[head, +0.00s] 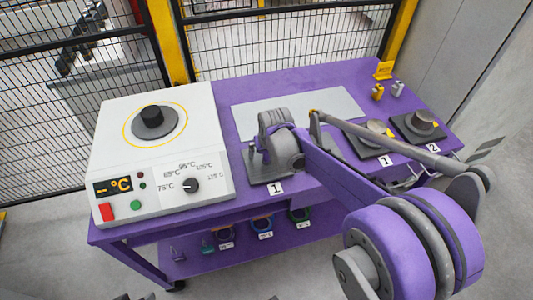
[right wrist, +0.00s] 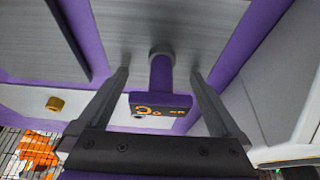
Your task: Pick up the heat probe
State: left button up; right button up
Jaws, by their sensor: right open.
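The heat probe (right wrist: 160,88) shows in the right wrist view as a purple body with a grey round end and an orange °C display. My right gripper (right wrist: 160,78) is open, with one finger on each side of the probe. There is a visible gap between the probe and both fingers. In the head view my right gripper (head: 264,147) is over the grey plate labelled 1 at the table's middle front. I cannot make out the probe there; my gripper and arm cover that area. My left gripper is not in view.
A white heater box (head: 205,120) with a temperature dial stands left on the purple table (head: 215,82). A light grey mat (head: 245,110) lies behind my gripper. Grey plates with round parts (head: 423,122) stand right. A mesh fence (head: 290,50) runs behind.

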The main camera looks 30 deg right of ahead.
jog(key=c, duration=1.5)
jog(key=shift+o, duration=0.2)
jog(key=shift+r, duration=0.1)
